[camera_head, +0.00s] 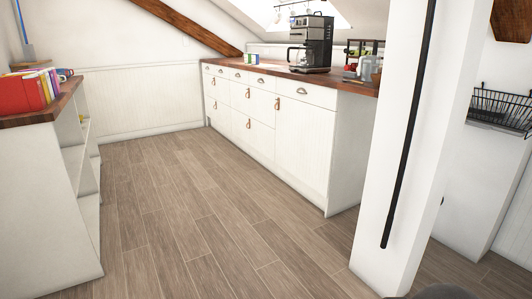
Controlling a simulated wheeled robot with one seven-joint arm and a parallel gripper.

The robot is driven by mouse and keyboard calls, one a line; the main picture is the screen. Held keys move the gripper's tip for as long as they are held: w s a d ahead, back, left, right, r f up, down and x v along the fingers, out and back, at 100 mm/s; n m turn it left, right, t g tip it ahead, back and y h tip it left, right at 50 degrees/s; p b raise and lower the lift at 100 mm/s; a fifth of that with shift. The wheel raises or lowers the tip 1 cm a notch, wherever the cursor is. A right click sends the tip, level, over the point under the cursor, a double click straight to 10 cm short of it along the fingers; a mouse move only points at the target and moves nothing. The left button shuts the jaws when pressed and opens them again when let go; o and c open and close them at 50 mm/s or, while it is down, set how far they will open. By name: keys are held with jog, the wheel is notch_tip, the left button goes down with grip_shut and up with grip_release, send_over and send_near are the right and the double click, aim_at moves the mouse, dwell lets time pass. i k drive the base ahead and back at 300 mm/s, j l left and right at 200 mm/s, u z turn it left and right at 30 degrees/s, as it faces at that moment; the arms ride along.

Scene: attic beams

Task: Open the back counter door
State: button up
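The back counter (345,131) is white with a brown wooden top and runs along the wall from the middle to the right. Its nearest large door (298,135) is a flat white panel that looks shut, with a small brown handle (277,104) near its upper left edge. More white fronts with brown handles (248,92) sit further left and look shut. A row of drawers with metal cup pulls (301,91) runs above them. I cannot tell which front the task names. My gripper is not in view.
A white post (402,190) with a long black bar (409,120) stands close on the right, hiding the counter's right end. A white shelf unit (55,210) stands on the left. The wooden floor (190,210) between is clear. A coffee machine (316,45) stands on the counter.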

aim_at(305, 132)
jog(key=i+j+u, duration=0.45)
jog(key=i+u, duration=0.6)
jog(key=i, duration=2.35)
jog(key=i+j+z, duration=0.3)
jog(key=i, duration=0.3)
jog(key=i+j+z, duration=0.3)
jog(key=i, duration=0.35)
jog(key=i+j+z, duration=0.3)
jog(key=i, duration=0.25)
jog(key=i+j+z, duration=0.7)
jog(key=j+z, duration=0.2)
jog(key=i+j+z, duration=0.15)
jog(key=j+z, duration=0.15)
jog(key=j, duration=0.15)
jog(key=j+z, duration=0.3)
jog(key=j, duration=0.15)
jog(key=i, duration=0.05)
